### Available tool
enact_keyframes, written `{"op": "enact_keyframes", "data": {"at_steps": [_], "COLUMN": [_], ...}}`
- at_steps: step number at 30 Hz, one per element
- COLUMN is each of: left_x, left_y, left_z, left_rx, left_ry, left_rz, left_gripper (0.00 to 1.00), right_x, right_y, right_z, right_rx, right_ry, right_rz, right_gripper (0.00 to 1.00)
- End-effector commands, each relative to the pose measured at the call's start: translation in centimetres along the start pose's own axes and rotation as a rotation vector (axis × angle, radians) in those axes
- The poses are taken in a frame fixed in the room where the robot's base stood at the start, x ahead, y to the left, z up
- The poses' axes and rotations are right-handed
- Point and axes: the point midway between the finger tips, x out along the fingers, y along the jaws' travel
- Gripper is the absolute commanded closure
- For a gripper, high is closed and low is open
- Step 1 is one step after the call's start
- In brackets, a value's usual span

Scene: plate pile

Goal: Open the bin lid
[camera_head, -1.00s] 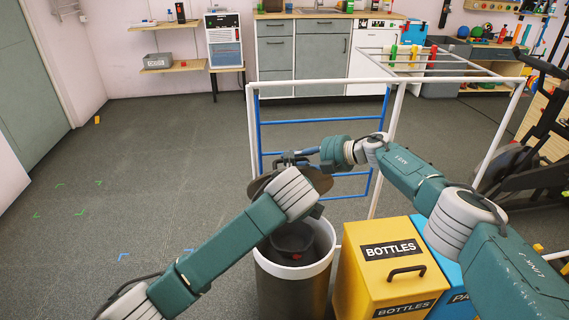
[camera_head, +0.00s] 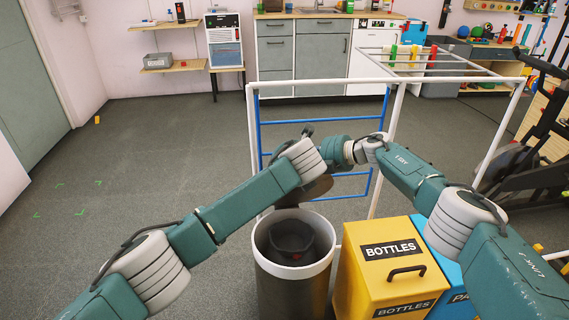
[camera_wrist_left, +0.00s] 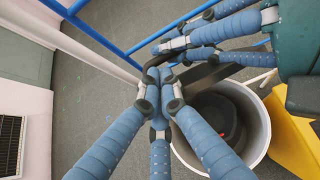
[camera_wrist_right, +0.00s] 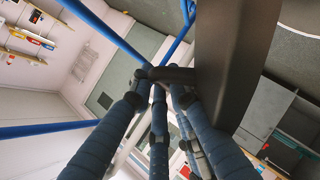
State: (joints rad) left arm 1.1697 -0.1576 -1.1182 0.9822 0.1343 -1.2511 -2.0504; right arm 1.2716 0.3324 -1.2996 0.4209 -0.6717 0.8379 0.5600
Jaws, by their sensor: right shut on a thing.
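The round bin (camera_head: 262,258) stands in front of me with a white rim, its mouth uncovered and a dark interior showing. The dark lid (camera_head: 318,188) is raised beyond the bin's back rim, partly hidden by my left wrist in the head view. It is a large dark slab in the right wrist view (camera_wrist_right: 235,65). My right gripper (camera_wrist_right: 158,78) is shut on the lid's dark handle (camera_wrist_right: 176,75). My left gripper (camera_wrist_left: 160,88) is beside the handle and the right fingers, its fingertips close together. Whether it touches the handle is unclear.
A yellow BOTTLES box (camera_head: 375,270) with a black handle stands right of the bin, with a blue box (camera_head: 442,262) beside it. A white and blue tube frame (camera_head: 251,130) rises behind the bin.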

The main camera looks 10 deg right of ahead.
Motion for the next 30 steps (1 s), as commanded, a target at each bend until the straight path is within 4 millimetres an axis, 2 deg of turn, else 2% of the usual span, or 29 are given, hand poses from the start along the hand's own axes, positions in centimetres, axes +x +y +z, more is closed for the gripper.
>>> {"op": "enact_keyframes", "data": {"at_steps": [1, 15, 22, 30], "left_x": [0.4, 1.1, 1.9, 2.0], "left_y": [0.0, 0.0, -0.1, 0.0], "left_z": [0.0, 0.0, 1.2, 1.3], "left_rx": [0.000, -0.001, -0.002, -0.002], "left_ry": [0.000, 0.000, 0.000, -0.001], "left_rz": [0.000, -0.001, -0.001, -0.001], "left_gripper": [1.00, 1.00, 1.00, 1.00], "right_x": [0.3, 0.3, 0.3, 0.3], "right_y": [2.1, 2.1, 2.1, 2.1], "right_z": [-0.7, -0.7, -0.7, -0.7], "right_rx": [0.003, 0.004, 0.004, 0.004], "right_ry": [0.002, 0.002, 0.002, 0.002], "right_rz": [0.046, 0.046, 0.046, 0.046], "right_gripper": [1.00, 1.00, 1.00, 1.00]}}
